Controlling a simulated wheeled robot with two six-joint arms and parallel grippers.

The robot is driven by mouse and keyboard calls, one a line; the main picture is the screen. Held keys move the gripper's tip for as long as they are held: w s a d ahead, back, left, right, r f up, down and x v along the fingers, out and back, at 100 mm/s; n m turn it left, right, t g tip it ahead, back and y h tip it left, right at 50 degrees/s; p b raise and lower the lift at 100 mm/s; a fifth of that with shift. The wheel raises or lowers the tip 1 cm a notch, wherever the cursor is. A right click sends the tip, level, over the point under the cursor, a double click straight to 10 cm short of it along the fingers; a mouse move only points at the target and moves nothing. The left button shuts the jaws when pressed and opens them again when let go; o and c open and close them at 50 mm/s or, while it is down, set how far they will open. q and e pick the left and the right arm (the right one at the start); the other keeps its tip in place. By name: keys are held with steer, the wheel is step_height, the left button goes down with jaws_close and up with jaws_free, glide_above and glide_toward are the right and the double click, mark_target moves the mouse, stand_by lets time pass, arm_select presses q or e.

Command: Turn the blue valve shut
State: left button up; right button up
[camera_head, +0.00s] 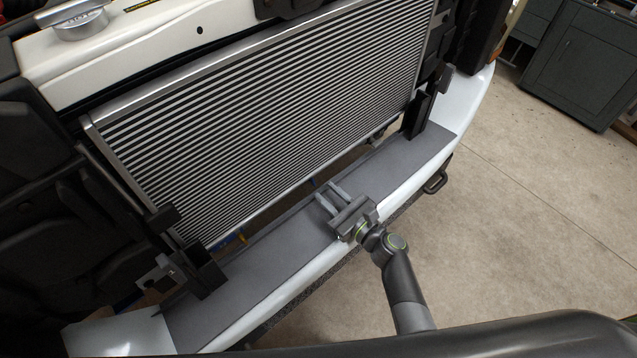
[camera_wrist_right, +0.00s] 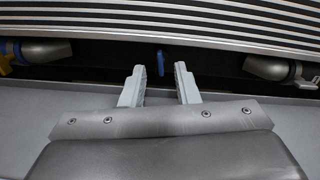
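The blue valve handle (camera_wrist_right: 161,62) shows in the right wrist view as a small upright blue piece in the dark gap under the radiator. My right gripper (camera_head: 327,198) is over the grey bumper shelf and points at that gap. In the right wrist view its two pale fingers (camera_wrist_right: 160,84) are apart with nothing held. The handle appears between and just beyond the fingertips, and I see no contact. In the head view a small blue spot shows in the gap by the fingertips, too small to make out. My left gripper is not in view.
The finned radiator (camera_head: 270,110) stands above the gap, with black brackets (camera_head: 207,272) at its lower corners. The grey shelf (camera_head: 250,272) lies below. Open floor (camera_head: 530,230) lies to the right.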

mark_target(314, 182)
steer(key=shift+x, duration=2.2)
jaws_close()
